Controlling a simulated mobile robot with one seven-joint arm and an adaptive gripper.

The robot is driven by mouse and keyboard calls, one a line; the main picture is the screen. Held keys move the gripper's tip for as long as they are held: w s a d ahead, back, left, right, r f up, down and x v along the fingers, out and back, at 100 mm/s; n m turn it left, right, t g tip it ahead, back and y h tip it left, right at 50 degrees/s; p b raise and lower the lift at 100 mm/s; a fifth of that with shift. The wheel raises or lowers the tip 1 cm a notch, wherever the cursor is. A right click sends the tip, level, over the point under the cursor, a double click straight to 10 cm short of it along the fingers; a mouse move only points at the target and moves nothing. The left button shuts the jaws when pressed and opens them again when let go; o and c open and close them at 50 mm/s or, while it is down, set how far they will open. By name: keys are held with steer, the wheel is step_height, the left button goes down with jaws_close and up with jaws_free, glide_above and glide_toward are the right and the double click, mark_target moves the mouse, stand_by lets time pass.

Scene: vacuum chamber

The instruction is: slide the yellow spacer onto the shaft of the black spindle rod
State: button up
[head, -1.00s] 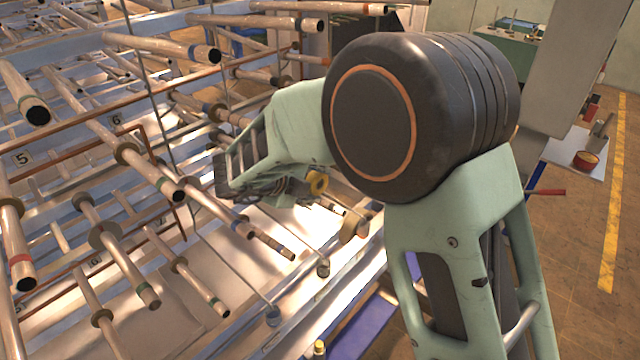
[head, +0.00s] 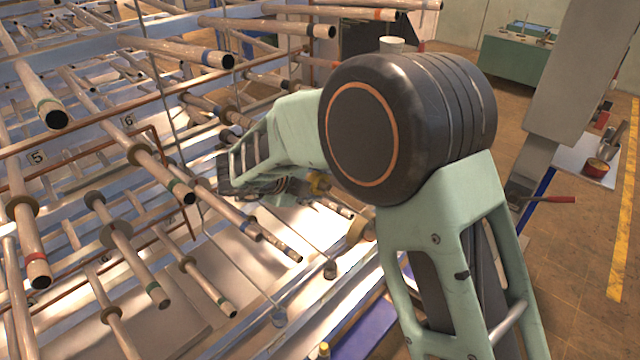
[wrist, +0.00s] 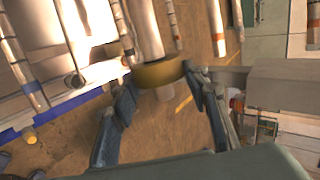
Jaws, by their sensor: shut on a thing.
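I cannot pick out the black spindle rod with certainty among the many similar rods.
Rows of copper-toned rods with dark ends, such as one (head: 275,245) close to my gripper, fill the left and middle. A blue-edged metal frame runs below them. The brown floor there is largely clear.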

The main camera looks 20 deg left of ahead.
mark_target(307, 178)
steer(key=shift+w+a+f+p, duration=0.1)
steer(key=shift+w+a+p, duration=0.15)
steer(key=shift+a, duration=0.35)
steer(key=shift+w+a+p, duration=0.25)
steer(key=shift+w+a, duration=0.05)
steer(key=shift+a, duration=0.35)
steer(key=shift+w+a+f+p, duration=0.1)
steer(key=shift+w+a+p, duration=0.15)
steer(key=shift+a, duration=0.35)
steer(key=shift+a, duration=0.15)
steer(key=shift+w+a+f+p, duration=0.1)
steer(key=shift+w+a+p, duration=0.2)
steer(key=shift+a, duration=0.4)
steer(key=shift+w+a+p, duration=0.35)
steer(key=shift+a, duration=0.4)
steer(key=shift+w+a+f+p, duration=0.1)
steer(key=shift+w+a+p, duration=0.2)
steer(key=shift+a, duration=0.4)
steer(key=shift+a, duration=0.1)
steer(key=shift+w+a+f+p, duration=0.1)
steer(key=shift+w+a+p, duration=0.2)
steer(key=shift+a, duration=0.45)
steer(key=shift+w+a+f+p, duration=0.1)
steer(key=shift+w+a+p, duration=0.2)
steer(key=shift+a, duration=0.45)
steer(key=shift+w+a+p, duration=0.15)
steer(key=shift+w+a, duration=0.2)
steer(key=shift+a, duration=0.4)
